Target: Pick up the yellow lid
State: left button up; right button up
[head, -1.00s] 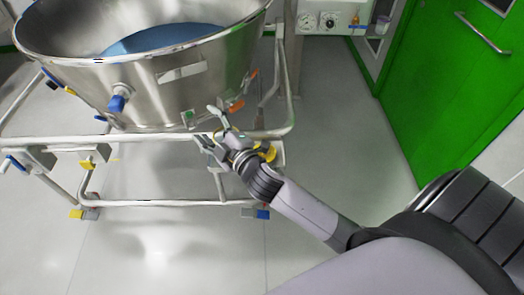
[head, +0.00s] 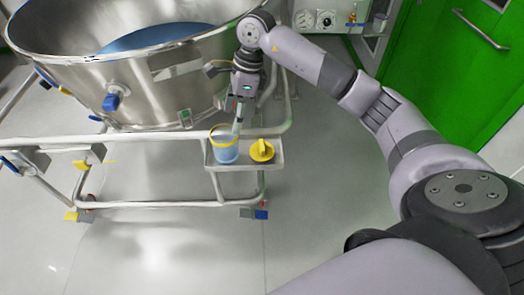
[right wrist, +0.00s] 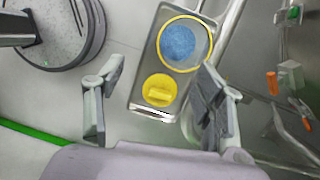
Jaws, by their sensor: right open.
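The yellow lid (head: 262,150) lies flat on a small metal tray (head: 240,167), with a raised grip bar across its top. It also shows whole in the right wrist view (right wrist: 159,90). Beside it on the tray stands a container (head: 224,146) with a yellow rim and blue contents, open at the top. My right gripper (head: 238,127) points down above the tray, over the container's right side and left of the lid in the head view. In the right wrist view its fingers (right wrist: 158,78) are wide apart with nothing between them. My left gripper is out of view.
A large steel vessel (head: 165,85) with blue contents stands on a tubular frame (head: 150,203) behind and left of the tray. A blue-knobbed valve (head: 111,101) sticks out from it. A green door (head: 450,80) is at the right. The floor in front is clear.

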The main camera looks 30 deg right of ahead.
jog(key=d+r+h, duration=0.2)
jog(key=d+h, duration=0.1)
jog(key=d, duration=0.5)
send_over(262, 144)
jog(key=shift+m+g, duration=0.3)
jog(key=f, duration=1)
jog(key=shift+w+d+f+p, duration=0.2)
jog(key=shift+d+f+p, duration=0.1)
jog(key=shift+p, duration=0.05)
jog(key=shift+f, duration=0.65)
jog(key=f, duration=0.4)
jog(key=shift+s+a+p, duration=0.3)
jog(key=shift+a+p, duration=0.05)
jog(key=shift+p, duration=0.05)
jog(key=shift+f, duration=0.6)
jog(key=shift+c, duration=0.5)
jog(key=c, duration=1)
